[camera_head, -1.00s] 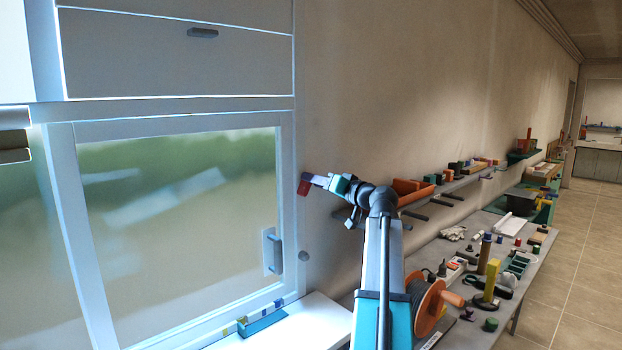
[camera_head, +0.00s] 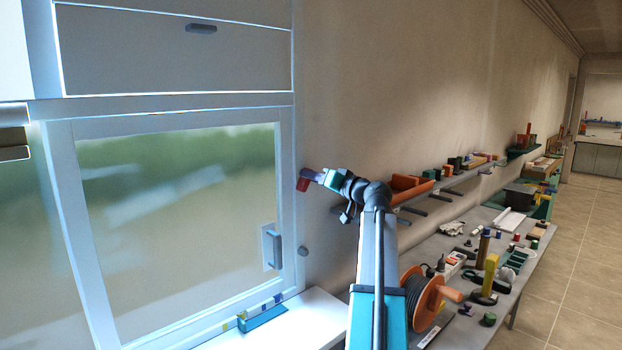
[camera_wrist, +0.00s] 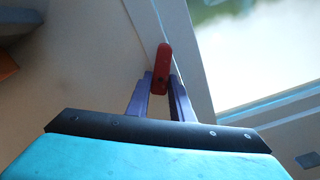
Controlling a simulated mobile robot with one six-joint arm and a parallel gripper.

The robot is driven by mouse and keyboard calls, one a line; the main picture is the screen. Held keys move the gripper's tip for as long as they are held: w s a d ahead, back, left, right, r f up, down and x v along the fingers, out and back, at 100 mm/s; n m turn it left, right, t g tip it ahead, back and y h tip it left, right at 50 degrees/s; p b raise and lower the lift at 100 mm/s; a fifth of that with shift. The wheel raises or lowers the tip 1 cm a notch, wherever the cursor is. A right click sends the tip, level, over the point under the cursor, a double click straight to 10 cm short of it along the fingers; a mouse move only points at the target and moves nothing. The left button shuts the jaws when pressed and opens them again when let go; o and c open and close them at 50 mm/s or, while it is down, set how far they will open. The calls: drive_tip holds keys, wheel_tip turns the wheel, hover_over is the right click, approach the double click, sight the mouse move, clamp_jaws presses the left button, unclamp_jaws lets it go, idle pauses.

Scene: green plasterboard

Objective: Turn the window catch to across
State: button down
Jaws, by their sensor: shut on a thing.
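My gripper (camera_head: 314,175) is shut on a small red lever-like piece (camera_head: 303,184) at the right edge of the window frame (camera_head: 288,205). In the wrist view the red piece (camera_wrist: 161,66) stands between the tips of my purple fingers (camera_wrist: 160,84), close to the pale frame edge. It looks like the window catch, but its mounting is hidden. In the head view it points mostly downward, slightly tilted. A grey handle (camera_head: 275,250) on a pale plate sits lower on the window's right side, apart from my gripper.
A white sill (camera_head: 310,318) with a blue block (camera_head: 262,317) lies below the window. To the right are a shelf with an orange bin (camera_head: 408,187) and a cluttered bench with a cable reel (camera_head: 425,302).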

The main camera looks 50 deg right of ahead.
drive_tip(key=shift+m, duration=0.4)
drive_tip(key=shift+d+f+m, duration=0.1)
drive_tip(key=shift+d+m, duration=0.05)
drive_tip(key=shift+m, duration=2.7)
drive_tip(key=shift+d+f+m, duration=0.1)
drive_tip(key=shift+d+m, duration=0.05)
drive_tip(key=shift+m, duration=2.7)
drive_tip(key=c, duration=1.6)
unclamp_jaws()
drive_tip(key=shift+w+f, duration=0.1)
drive_tip(key=shift+w, duration=0.05)
drive_tip(key=shift+o, duration=0.2)
